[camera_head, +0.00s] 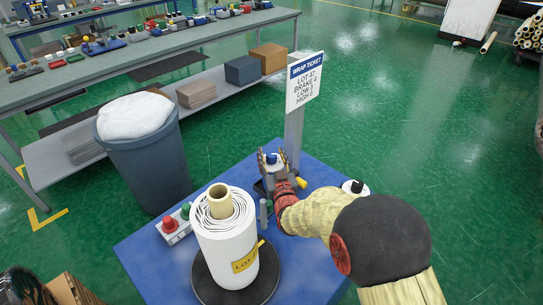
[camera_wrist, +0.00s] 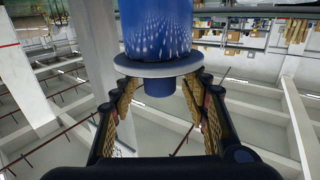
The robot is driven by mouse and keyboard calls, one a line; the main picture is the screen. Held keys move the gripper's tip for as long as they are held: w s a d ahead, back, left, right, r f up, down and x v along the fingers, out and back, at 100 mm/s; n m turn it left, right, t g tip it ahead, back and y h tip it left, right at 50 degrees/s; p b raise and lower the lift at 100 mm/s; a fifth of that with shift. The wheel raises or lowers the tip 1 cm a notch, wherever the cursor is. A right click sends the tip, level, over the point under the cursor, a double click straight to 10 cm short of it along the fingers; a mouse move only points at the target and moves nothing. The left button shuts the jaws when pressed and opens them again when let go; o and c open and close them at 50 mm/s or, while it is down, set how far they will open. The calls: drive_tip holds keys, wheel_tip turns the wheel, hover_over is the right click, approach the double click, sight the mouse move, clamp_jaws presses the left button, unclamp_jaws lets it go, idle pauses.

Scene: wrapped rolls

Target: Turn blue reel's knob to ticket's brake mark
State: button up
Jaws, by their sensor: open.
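The blue reel shows in the wrist view as a blue cylinder (camera_wrist: 158,28) with white specks and a grey disc against its end. A short blue knob (camera_wrist: 160,87) juts from the disc. My gripper (camera_wrist: 161,98) is open, with one finger on each side of the knob and gaps visible between. In the head view my gripper (camera_head: 273,178) is over the blue table by the post, with a small blue part (camera_head: 272,158) between its fingers. No marks on the knob are readable.
A white wrapped roll (camera_head: 227,245) stands on a black disc at the front of the blue table (camera_head: 140,247). A box with red and green buttons (camera_head: 176,232) sits at its left. A grey bin (camera_head: 150,165) and a long bench (camera_head: 180,50) lie beyond. Floor at right is open.

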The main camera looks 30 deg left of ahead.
drive_tip(key=v, duration=1.2)
